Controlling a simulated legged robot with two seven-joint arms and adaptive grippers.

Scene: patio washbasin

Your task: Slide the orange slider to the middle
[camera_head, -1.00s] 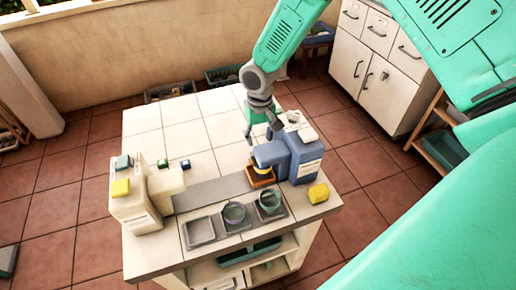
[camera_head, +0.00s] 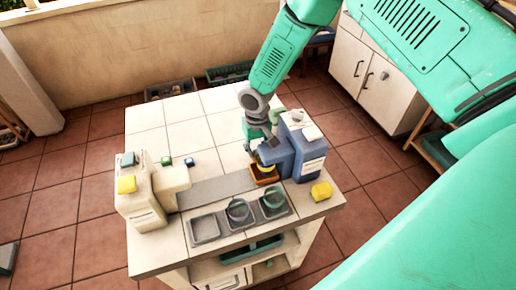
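The orange slider (camera_head: 264,176) sits low in front of the blue machine (camera_head: 308,160), under its jutting head, at the right end of a grey strip. A yellow part shows just above the slider. My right gripper (camera_head: 257,148) is over the white tiled counter, close behind the blue machine's head. Its fingertips are small and partly hidden there, so I cannot tell if they touch anything or how far apart they are. My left gripper is not in view.
A cream machine (camera_head: 143,208) with a yellow block stands at the left of the counter (camera_head: 185,130). Grey trays (camera_head: 205,228), two holding round cups, lie along the front. The counter's back left is clear.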

